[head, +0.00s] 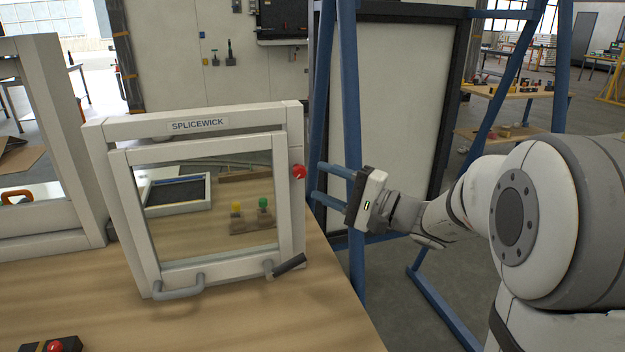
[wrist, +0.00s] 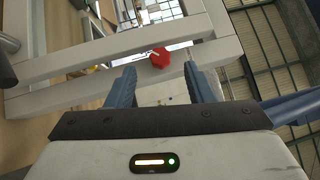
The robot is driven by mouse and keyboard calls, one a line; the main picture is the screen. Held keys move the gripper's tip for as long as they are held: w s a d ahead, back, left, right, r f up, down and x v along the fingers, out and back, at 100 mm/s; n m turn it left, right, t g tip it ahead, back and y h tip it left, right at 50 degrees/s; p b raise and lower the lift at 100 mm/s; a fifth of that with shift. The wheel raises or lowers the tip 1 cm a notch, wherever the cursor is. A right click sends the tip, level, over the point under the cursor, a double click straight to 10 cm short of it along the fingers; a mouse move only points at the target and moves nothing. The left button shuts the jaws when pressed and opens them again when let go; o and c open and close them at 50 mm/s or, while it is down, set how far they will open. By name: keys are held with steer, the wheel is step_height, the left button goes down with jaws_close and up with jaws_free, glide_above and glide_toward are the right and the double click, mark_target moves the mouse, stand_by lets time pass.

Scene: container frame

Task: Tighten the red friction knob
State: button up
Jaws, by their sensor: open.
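The red friction knob (head: 299,172) sits on the right side of the white window frame (head: 290,130) labelled SPLICEWICK. In the wrist view the red knob (wrist: 159,57) shows a pale line on its face. My gripper (head: 317,181) is to the right of the knob, its blue fingers pointing left at it. In the wrist view my gripper (wrist: 160,72) is open and empty. The knob lies ahead of the gap between the fingertips, roughly centred, and I see no contact. The sash is slightly tilted out from its frame.
A grey handle (head: 178,292) and a dark-gripped lever (head: 289,266) stick out at the sash bottom. A blue steel stand (head: 352,120) is close behind my gripper. Another white frame (head: 60,130) stands left. A black box with a red button (head: 52,346) lies on the wooden bench (head: 250,325).

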steer(key=shift+v, duration=1.8)
